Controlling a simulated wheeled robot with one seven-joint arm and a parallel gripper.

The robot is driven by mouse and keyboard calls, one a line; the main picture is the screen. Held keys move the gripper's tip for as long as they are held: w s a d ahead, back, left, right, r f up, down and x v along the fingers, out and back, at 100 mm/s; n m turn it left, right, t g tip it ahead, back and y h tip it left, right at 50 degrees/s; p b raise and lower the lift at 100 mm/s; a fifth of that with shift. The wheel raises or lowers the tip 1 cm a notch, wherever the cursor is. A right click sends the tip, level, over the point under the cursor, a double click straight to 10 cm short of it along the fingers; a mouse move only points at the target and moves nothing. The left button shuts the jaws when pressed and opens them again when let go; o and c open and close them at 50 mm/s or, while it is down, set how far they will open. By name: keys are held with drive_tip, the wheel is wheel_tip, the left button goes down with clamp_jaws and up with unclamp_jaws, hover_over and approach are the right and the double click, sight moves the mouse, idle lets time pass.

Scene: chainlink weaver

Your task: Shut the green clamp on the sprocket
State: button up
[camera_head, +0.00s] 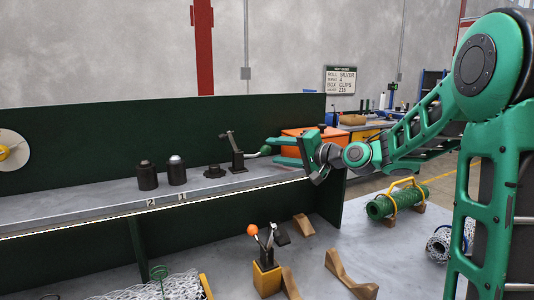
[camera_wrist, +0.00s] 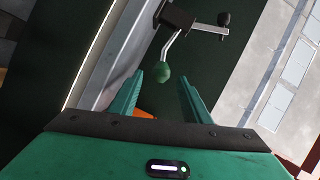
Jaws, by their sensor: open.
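The green clamp (camera_head: 237,162) stands on the grey shelf (camera_head: 100,208), a dark upright body with an arm sticking up to the left. Its lever runs out to the right and ends in a green knob (camera_head: 266,150). The dark sprocket (camera_head: 215,171) sits just left of the clamp's base. My gripper (camera_head: 271,151) is open, right of the clamp, with its fingertips around the knob's level. In the wrist view the knob (camera_wrist: 163,73) lies between the fingertips (camera_wrist: 160,78), with space on both sides. The clamp's dark body (camera_wrist: 178,17) is beyond it. The sprocket is not recognisable there.
Two dark cylinders (camera_head: 147,176) stand left on the shelf, behind number labels. A dark green panel (camera_head: 80,140) backs the shelf. An orange bin (camera_head: 300,133) is behind my gripper. Below, a yellow block (camera_head: 266,280) carries an orange-knobbed lever, beside wooden cradles (camera_head: 347,272).

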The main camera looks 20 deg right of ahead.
sight(265, 150)
drive_tip(key=shift+x, duration=2.7)
drive_tip(key=shift+s+f, duration=0.1)
drive_tip(key=shift+c, duration=0.6)
